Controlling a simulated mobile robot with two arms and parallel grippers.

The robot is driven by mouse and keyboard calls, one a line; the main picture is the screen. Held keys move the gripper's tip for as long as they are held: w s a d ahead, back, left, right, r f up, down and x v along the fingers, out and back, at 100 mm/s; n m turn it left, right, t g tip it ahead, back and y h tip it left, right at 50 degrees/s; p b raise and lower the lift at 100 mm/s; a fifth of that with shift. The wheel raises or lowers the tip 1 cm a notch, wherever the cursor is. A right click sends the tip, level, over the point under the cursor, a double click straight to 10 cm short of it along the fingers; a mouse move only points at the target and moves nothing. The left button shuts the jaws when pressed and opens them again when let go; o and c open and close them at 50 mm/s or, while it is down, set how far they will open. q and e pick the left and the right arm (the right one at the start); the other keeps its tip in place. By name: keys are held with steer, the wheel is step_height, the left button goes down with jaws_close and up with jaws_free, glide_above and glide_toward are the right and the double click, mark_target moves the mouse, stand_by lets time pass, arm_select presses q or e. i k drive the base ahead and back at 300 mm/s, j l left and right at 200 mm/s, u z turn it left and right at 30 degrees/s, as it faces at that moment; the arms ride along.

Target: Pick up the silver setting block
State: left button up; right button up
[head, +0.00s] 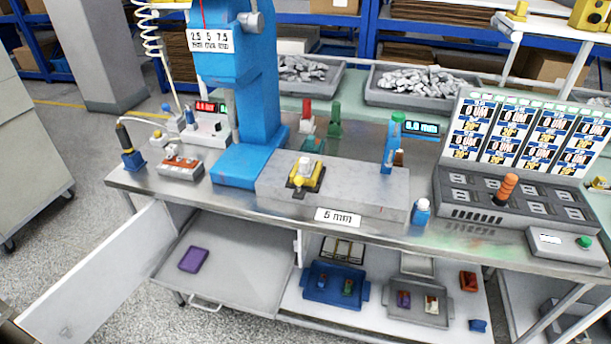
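I cannot tell for sure which thing is the silver setting block. A large grey metallic block (375,197) lies on the workbench, by the foot of the blue press (260,100). A yellow and black fixture (305,175) with a small pale part on top sits on this block. A label reading "5 mm" (338,217) is at the bench's front edge below the block. A dark slotted case (342,250) lies in the open cabinet below, its contents too small to make out. Neither of my grippers is in view.
The cabinet door (95,285) stands open at left. Inside are a purple block (194,258), a blue tray (318,294) and a grey tray (393,313) with small parts. A sloped panel (455,215) fills the bench's right. Red (307,112) and green (335,120) pieces stand behind the block.

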mark_target(307, 165)
steer(key=i+j, duration=0.2)
steer(key=j, duration=0.2)
steer(key=i+j, duration=0.25)
steer(key=j, duration=0.15)
steer(key=i+j, duration=0.2)
steer(key=j, duration=0.2)
